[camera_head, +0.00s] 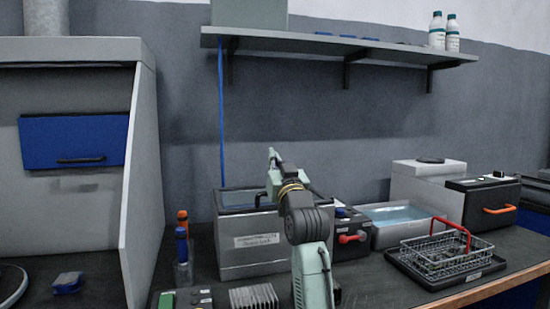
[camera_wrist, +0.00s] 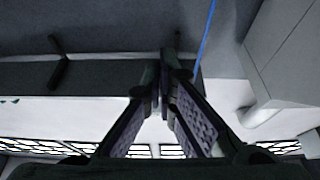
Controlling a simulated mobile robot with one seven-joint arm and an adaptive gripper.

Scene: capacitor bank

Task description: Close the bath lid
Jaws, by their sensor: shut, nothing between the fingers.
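A grey box-shaped tank (camera_head: 252,245) with a white label on its front stands behind my arm in the head view. My gripper (camera_wrist: 166,62) is shut and empty in the wrist view, clear of any lid.
A wire basket with a red handle (camera_head: 440,252) sits on a black tray at the right. A black panel with an orange handle (camera_head: 495,200) is behind it. A blue cable (camera_head: 221,110) hangs from the wall shelf (camera_head: 350,47). A fume hood (camera_head: 140,180) stands left.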

